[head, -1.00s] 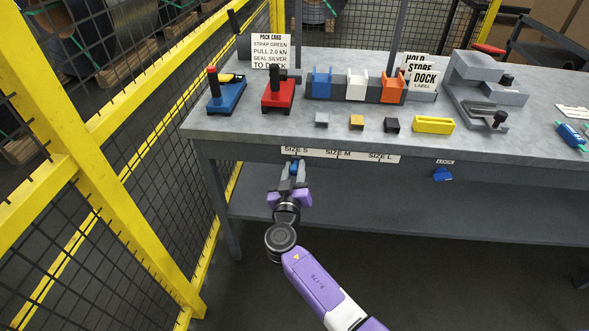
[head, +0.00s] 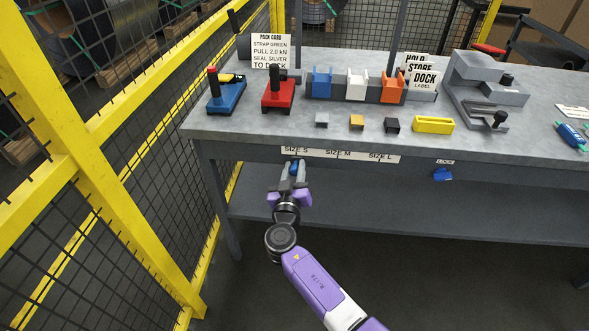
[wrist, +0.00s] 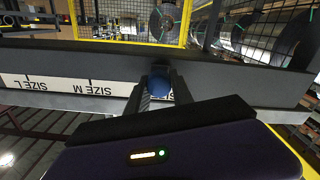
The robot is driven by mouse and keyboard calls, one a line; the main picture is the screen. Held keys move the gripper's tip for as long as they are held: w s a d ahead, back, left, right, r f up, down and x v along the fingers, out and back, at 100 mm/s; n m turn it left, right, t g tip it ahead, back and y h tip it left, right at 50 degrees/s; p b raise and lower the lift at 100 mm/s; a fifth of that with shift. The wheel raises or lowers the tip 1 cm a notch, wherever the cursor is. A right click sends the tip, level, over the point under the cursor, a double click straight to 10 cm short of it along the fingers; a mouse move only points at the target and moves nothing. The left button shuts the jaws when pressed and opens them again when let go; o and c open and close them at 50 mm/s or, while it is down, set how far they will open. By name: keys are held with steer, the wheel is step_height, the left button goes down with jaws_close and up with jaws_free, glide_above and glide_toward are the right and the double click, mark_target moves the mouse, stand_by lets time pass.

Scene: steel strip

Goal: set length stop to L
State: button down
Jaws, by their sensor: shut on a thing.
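The size scale (head: 340,155) is a white strip on the bench's front edge, marked SIZE S, SIZE M and SIZE L from left to right. My gripper (head: 294,168) is at the SIZE S end, shut on a small blue knob, which I take to be the length stop (head: 293,167). In the wrist view the blue knob (wrist: 159,85) sits between the two fingers, against the dark bench edge. The scale (wrist: 70,84) shows upside down there, with SIZE S closest to the knob. The fingers partly hide the knob.
A blue LOCK knob (head: 442,174) is on the bench front, right of SIZE L. The bench top (head: 260,135) carries blue and red tools, coloured bins, small blocks and a grey clamp-like device (head: 488,90). A yellow fence (head: 110,190) stands at the left.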

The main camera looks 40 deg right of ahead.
steer(key=s+d+b, duration=0.1)
steer(key=s+d, duration=0.4)
steer(key=s, duration=0.1)
steer(key=s+d+b, duration=0.1)
steer(key=s+d, duration=0.4)
steer(key=s, duration=0.2)
steer(key=s+d+b, duration=0.1)
steer(key=s+d, duration=0.4)
steer(key=s, duration=0.1)
steer(key=shift+s+b, duration=0.15)
steer(key=shift+b, duration=0.2)
steer(key=shift+d, duration=0.1)
steer(key=c, duration=1.1)
jaws_free()
steer(key=shift+s, duration=0.1)
